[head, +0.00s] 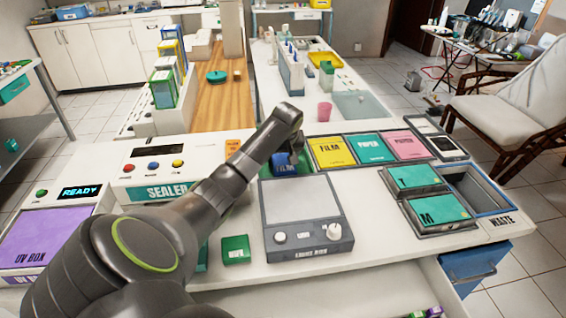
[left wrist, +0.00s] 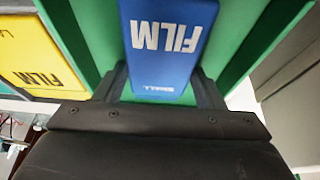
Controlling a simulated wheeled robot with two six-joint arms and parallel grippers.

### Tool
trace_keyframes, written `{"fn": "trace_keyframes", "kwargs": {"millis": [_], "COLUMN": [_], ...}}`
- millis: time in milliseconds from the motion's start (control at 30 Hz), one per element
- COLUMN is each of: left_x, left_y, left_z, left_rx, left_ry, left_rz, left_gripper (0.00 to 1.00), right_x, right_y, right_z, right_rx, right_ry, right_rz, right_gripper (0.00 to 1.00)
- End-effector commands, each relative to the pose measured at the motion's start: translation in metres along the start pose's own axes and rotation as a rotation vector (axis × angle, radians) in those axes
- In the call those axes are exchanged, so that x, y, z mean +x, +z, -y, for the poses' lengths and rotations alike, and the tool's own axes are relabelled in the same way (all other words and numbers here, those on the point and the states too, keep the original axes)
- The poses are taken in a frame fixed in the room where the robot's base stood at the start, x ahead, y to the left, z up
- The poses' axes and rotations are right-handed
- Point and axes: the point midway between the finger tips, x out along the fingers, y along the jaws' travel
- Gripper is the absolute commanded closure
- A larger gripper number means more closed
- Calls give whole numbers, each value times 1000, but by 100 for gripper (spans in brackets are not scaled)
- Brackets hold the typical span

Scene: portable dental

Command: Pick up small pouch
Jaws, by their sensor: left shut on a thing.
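The small pouch is a blue packet (left wrist: 165,40) marked FILM and, in smaller letters, SMALL. In the left wrist view it lies between the two dark fingers of my left gripper (left wrist: 163,88), which is shut on it. Green surfaces show on both sides of it. In the head view my left arm reaches over the worktop and my left gripper (head: 287,158) points down at the blue packet (head: 284,170), left of the yellow FILM bin. The arm hides part of it, and I cannot tell whether it is lifted. My right gripper is not in view.
A yellow FILM bin (head: 334,152) stands just right, beside teal and pink bins. A scale (head: 305,212) sits in front. The sealer (head: 160,165) and UV box (head: 45,240) are left. Teal T and M trays (head: 442,212) and a waste opening (head: 480,190) are right.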

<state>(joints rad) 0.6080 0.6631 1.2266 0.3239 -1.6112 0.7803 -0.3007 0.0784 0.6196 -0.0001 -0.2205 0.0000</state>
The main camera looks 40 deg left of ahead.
Motion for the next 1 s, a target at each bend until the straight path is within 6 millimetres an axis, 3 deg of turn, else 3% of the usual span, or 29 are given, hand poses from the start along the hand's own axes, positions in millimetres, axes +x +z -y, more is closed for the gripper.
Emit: {"fn": "trace_keyframes", "kwargs": {"millis": [267, 700, 1000], "left_x": [-12, -84, -95], "left_y": [-6, -36, -40], "left_z": [0, 0, 0], "left_rx": [0, -1, 0], "left_ry": [2, 2, 0], "left_rz": [-3, -2, 0], "left_gripper": [61, 61, 61], "right_x": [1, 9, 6], "right_y": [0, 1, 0], "right_z": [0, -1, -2], "right_rx": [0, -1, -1], "right_ry": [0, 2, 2], "right_rz": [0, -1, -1], "right_gripper": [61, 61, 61]}}
